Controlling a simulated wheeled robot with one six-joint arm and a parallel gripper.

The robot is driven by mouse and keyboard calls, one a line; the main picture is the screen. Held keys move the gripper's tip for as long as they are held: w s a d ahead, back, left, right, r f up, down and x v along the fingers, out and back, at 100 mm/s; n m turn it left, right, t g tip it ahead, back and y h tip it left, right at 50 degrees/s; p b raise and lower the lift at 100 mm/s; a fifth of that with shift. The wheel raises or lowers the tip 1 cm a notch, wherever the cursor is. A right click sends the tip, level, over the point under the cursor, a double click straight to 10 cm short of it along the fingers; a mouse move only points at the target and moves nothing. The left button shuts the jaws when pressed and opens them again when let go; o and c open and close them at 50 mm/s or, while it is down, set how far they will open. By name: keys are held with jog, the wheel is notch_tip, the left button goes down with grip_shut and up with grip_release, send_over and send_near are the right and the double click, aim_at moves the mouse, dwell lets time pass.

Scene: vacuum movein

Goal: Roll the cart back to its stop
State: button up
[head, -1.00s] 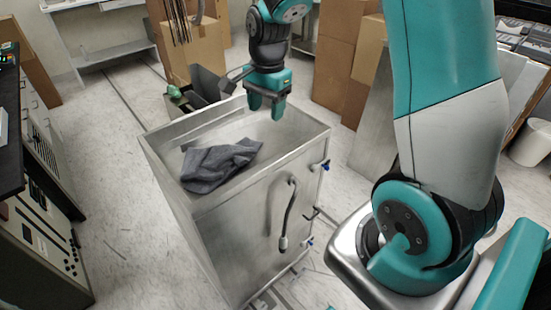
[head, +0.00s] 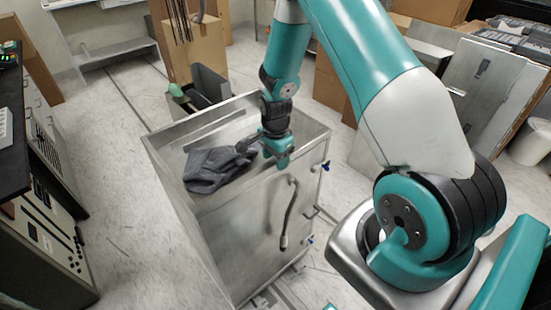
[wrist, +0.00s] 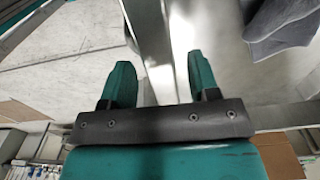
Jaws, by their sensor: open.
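The cart (head: 235,238) is a grey metal box with an open, recessed top, standing on the floor in the middle of the head view. A dark grey cloth (head: 214,168) lies crumpled in its top; part of it also shows in the wrist view (wrist: 283,22). My gripper (head: 281,163) is open and empty at the cart's near top edge, right of the cloth. In the wrist view my two teal fingers (wrist: 160,82) stand apart with a metal edge of the cart (wrist: 150,40) passing between or beyond them. I cannot tell whether they touch it. No stop is clearly identifiable.
A dark bin (head: 210,85) and cardboard boxes (head: 195,50) stand behind the cart. A control console (head: 40,235) is on the left. Bare floor (head: 110,190) lies between console and cart.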

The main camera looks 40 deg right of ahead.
jog(key=shift+f, duration=0.7)
